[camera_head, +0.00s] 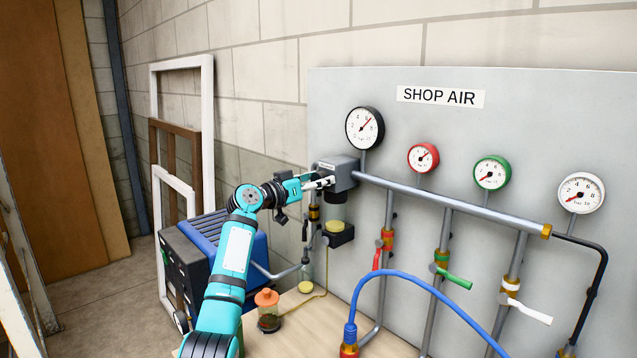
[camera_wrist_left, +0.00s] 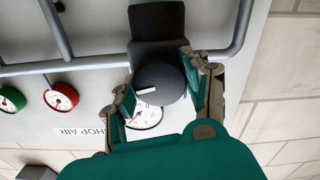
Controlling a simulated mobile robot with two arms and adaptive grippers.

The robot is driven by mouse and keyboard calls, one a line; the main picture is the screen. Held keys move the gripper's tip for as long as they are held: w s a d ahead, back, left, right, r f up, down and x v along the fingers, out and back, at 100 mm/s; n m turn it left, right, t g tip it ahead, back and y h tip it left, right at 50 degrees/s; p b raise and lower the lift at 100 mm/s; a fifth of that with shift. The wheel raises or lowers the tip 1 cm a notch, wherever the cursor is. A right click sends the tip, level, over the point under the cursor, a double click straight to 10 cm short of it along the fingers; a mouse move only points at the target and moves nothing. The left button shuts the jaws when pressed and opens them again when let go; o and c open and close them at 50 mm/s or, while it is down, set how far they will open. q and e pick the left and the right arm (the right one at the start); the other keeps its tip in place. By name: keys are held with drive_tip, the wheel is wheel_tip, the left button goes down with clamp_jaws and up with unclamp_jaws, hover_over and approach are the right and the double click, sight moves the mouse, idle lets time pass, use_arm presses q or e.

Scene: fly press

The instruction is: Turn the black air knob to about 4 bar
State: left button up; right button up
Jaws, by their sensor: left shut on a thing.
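The black air knob (camera_wrist_left: 160,82) is round with a pale mark on its face. It sits in front of a dark regulator body (camera_head: 338,172). My left gripper (camera_head: 318,183) is shut on the knob; in the left wrist view its two fingers (camera_wrist_left: 158,88) press on opposite sides. In the head view the gripper hides most of the knob. The black-rimmed gauge (camera_head: 365,128) is above the regulator; its red needle points up and right, exact value too small to read. In the wrist view the knob partly covers this gauge (camera_wrist_left: 146,119). My right gripper is out of view.
A pipe (camera_head: 450,205) runs right from the regulator past red (camera_head: 423,158), green (camera_head: 492,173) and white (camera_head: 581,193) gauges. Valves with red, green and white levers hang below. A blue hose (camera_head: 410,280) arches over the bench (camera_head: 310,335), where an orange-lidded jar (camera_head: 267,310) stands.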

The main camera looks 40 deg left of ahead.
use_arm(q)
drive_tip(key=n, duration=0.2)
drive_tip(key=shift+n, duration=0.4)
drive_tip(key=n, duration=0.3)
drive_tip(key=shift+n, duration=0.3)
drive_tip(key=n+p, duration=0.1)
drive_tip(key=n, duration=0.2)
drive_tip(key=shift+r+n, duration=0.1)
drive_tip(key=shift+n, duration=0.2)
drive_tip(key=shift+a+n+p, duration=0.1)
drive_tip(key=shift+n+p, duration=0.7)
drive_tip(key=shift+n, duration=0.8)
drive_tip(key=o, duration=1.2)
drive_tip(key=shift+s, duration=0.1)
drive_tip(key=s, duration=0.8)
drive_tip(key=s+a, duration=0.1)
drive_tip(key=s, duration=0.3)
